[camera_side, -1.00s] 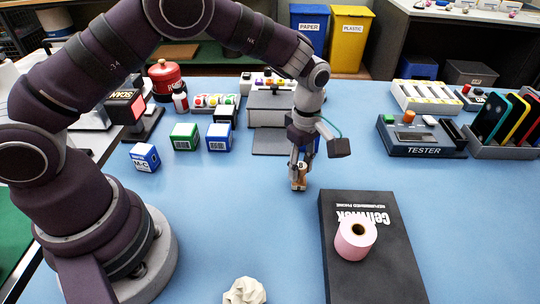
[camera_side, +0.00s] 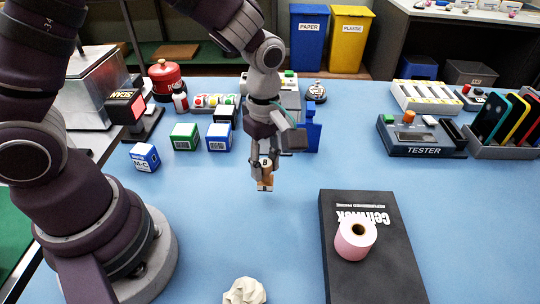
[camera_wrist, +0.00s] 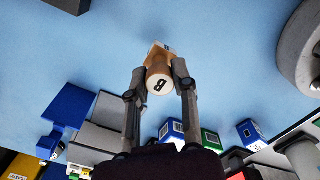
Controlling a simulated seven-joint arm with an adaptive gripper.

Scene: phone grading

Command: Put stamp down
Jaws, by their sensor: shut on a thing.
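A small wooden stamp (camera_side: 265,178) marked "B" on top is held between the fingers of my gripper (camera_side: 264,168). In the wrist view the stamp (camera_wrist: 158,75) sits between both fingertips of my gripper (camera_wrist: 160,74), its "B" end toward the camera. My gripper is shut on it. In the side view the stamp is over the open blue table (camera_side: 225,225), left of the black phone box. It looks a little above the surface, but the gap is hard to judge.
A black phone box (camera_side: 385,275) with a pink tape roll (camera_side: 355,238) on it lies right. Crumpled white paper (camera_side: 244,291) is at the front. Small boxes, blue (camera_side: 145,157) and green (camera_side: 184,137), stand left. A tester (camera_side: 422,138) is back right.

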